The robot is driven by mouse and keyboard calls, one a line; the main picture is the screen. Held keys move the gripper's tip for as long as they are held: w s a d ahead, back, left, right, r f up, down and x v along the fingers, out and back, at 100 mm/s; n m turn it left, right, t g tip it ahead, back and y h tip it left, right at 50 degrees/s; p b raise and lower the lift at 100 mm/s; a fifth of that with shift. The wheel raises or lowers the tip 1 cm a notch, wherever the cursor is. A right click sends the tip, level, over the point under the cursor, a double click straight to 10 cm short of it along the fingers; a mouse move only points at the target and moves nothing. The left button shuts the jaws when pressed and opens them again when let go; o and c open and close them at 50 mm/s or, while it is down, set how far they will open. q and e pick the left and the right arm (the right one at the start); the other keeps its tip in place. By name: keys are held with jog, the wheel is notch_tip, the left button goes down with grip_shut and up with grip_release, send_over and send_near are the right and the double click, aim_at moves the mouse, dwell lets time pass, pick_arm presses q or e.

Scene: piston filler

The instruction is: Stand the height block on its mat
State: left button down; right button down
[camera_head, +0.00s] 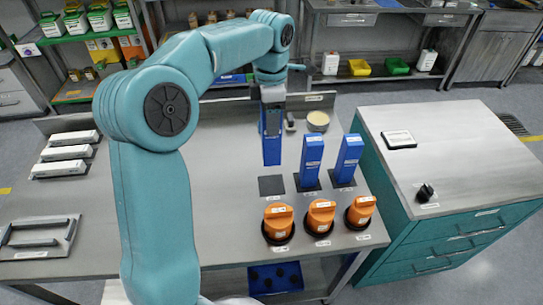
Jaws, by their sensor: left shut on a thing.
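My left gripper (272,102) points down and is shut on the upper part of a tall blue height block (271,150). The block hangs upright. Its lower end appears just behind a bare dark square mat (271,186); I cannot tell the exact gap below it. Two similar blue blocks stand on dark mats to the right, a nearer one (311,160) and a farther-right one (347,160). My right gripper is not in view.
Several orange-topped round parts, such as the left one (278,221), stand in front of the mats. A round tin (318,120) sits behind the blocks. White boxes (66,152) and a tray with handles (40,238) lie at the left. The table's middle left is clear.

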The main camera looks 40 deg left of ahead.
aim_at(271, 152)
pick_arm(q)
jog(key=f, duration=0.7)
jog(key=shift+w+a, duration=0.1)
jog(key=shift+a, duration=0.15)
jog(key=shift+d+f, duration=0.25)
jog(key=shift+f, duration=0.25)
jog(key=f, duration=0.4)
jog(key=shift+a+f+p, duration=0.2)
jog(key=shift+a+p, duration=0.05)
jog(key=shift+p, duration=0.15)
jog(key=shift+d+r, duration=0.15)
jog(key=shift+f, duration=0.35)
jog(key=shift+c, duration=1.8)
grip_release()
jog(key=shift+r, duration=0.15)
